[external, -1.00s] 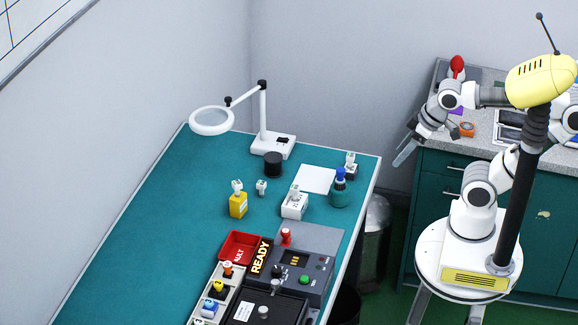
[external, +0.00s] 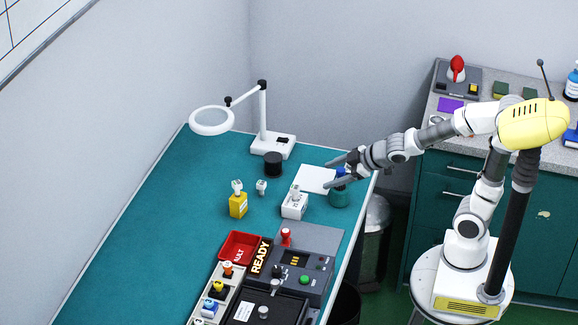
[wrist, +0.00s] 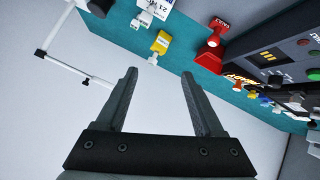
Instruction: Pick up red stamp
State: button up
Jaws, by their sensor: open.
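The red stamp (external: 286,237) stands upright at the upper left corner of the grey control box in the external view. In the wrist view, a red handled piece (wrist: 217,26) at the upper right looks like the same stamp.
The magnifier lamp (external: 263,112) stands at the back. The bench's left side is clear.

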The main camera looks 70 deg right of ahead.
aim_at(286, 239)
jog(key=w+a+f+n+y+b, duration=0.1)
jog(key=w+a+f+y+b, duration=0.1)
jog(key=f, duration=0.3)
jog(key=w+a+f+n+t+y+b, duration=0.1)
jog(key=w+a+f+n+y+b, duration=0.1)
jog(key=f, duration=0.3)
jog(key=w+a+f+n+t+y+b, duration=0.1)
jog(key=w+a+f+y+b, duration=0.1)
jog(key=w+a+f+b, duration=0.1)
notch_tip(286, 239, down, 3)
jog(key=shift+a+r+n+y+b, duration=0.15)
jog(key=shift+n+y+b, duration=0.15)
jog(key=shift+b, duration=0.35)
jog(key=b+x, duration=0.2)
jog(key=x, duration=0.5)
jog(key=shift+w+a, duration=0.2)
jog(key=shift+w, duration=0.05)
jog(key=shift+c, duration=0.2)
grip_shut()
